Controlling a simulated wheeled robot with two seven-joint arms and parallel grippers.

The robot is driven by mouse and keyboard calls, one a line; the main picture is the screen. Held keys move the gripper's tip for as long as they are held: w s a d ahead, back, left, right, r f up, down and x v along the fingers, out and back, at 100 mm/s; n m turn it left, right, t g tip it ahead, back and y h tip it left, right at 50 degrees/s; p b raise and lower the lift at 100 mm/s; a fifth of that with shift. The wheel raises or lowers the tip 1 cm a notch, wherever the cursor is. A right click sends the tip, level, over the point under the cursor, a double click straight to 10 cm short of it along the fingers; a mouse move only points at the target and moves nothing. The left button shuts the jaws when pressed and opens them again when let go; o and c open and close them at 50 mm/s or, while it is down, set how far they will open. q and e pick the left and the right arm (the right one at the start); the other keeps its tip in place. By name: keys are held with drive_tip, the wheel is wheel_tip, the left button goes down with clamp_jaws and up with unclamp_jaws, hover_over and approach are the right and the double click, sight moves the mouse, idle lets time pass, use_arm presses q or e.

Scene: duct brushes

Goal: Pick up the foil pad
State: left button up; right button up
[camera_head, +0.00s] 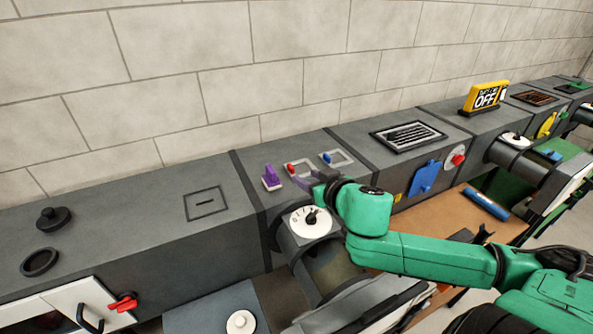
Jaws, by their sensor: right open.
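My right gripper (303,178) is at the end of the green arm that comes in from the right. It is over the top of the grey duct, beside a frame with a red piece, and its jaws are small and partly hidden by the wrist. I cannot make out a foil pad with certainty. A small purple object (271,178) stands on the duct just left of the gripper, apart from it. My left gripper is not in view.
A white dial (310,222) is on the duct front below the gripper. A red piece (291,168) and a blue piece (327,157) sit at pale frames. A yellow sign (486,97) and a vent grille (408,136) are farther right. The left duct top is mostly clear.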

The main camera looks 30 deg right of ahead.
sight(292, 168)
drive_tip(key=b+x, duration=0.1)
drive_tip(key=x, duration=0.2)
drive_tip(key=shift+w+f, duration=0.1)
drive_tip(key=shift+f, duration=0.05)
drive_tip(key=shift+w+d+f, duration=0.1)
drive_tip(key=shift+w+d, duration=0.05)
drive_tip(key=shift+w, duration=0.45)
drive_tip(key=shift+w+d+f, duration=0.1)
drive_tip(key=shift+w+d, duration=0.05)
drive_tip(key=shift+w, duration=0.45)
drive_tip(key=shift+w+f+p, duration=0.15)
drive_tip(key=shift+w+p, duration=0.05)
drive_tip(key=shift+p, duration=0.1)
drive_tip(key=p+x, duration=0.1)
drive_tip(key=x, duration=0.4)
drive_tip(key=shift+d+f+p, duration=0.1)
drive_tip(key=shift+d+p, duration=0.1)
drive_tip(key=shift+p, duration=0.2)
drive_tip(key=shift+w+f, duration=0.2)
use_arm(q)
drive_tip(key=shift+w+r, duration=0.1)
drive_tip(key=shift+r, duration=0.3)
use_arm(e)
drive_tip(key=shift+s, duration=0.1)
clamp_jaws()
